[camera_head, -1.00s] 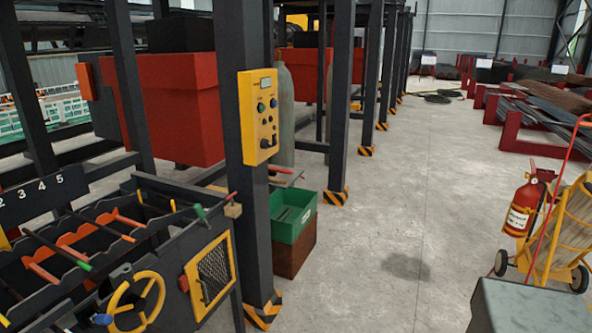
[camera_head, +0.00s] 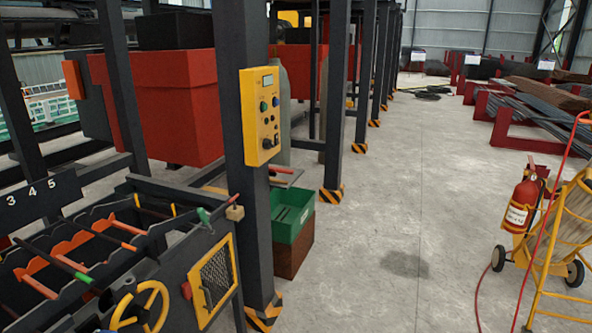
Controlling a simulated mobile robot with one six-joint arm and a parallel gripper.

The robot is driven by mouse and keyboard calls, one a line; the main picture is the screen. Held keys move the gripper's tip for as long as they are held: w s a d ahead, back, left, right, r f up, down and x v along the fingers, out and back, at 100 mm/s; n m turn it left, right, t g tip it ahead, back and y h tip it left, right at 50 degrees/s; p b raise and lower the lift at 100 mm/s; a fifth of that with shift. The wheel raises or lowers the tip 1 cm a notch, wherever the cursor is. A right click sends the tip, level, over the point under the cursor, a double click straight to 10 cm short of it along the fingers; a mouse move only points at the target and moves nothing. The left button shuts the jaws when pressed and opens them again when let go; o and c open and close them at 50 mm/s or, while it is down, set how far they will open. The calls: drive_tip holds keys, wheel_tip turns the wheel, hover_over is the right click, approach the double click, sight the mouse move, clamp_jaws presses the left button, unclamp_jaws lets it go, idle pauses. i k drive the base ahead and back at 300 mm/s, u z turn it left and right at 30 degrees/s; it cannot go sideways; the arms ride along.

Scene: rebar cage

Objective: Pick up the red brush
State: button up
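I cannot make out a red brush for certain. A small red item (camera_head: 281,169) lies by a little shelf behind the dark post, above the green crate; it is too small to tell what it is. Red-orange bars (camera_head: 95,233) lie across the dark rack at the lower left, and they do not look like a brush. My gripper is not in view.
A dark post (camera_head: 246,205) with a yellow control box (camera_head: 261,117) stands beside the rack. A green crate (camera_head: 293,215) sits on a brown box (camera_head: 297,257). A fire extinguisher (camera_head: 522,202) and yellow cart (camera_head: 567,228) stand right. The middle floor (camera_head: 400,220) is clear.

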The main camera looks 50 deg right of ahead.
sight(273, 170)
drive_tip(key=u, duration=0.35)
drive_tip(key=k, duration=0.15)
drive_tip(key=z, duration=1.75)
drive_tip(key=k, duration=0.9)
drive_tip(key=u, duration=0.15)
drive_tip(key=i, duration=0.8)
drive_tip(key=z, duration=0.05)
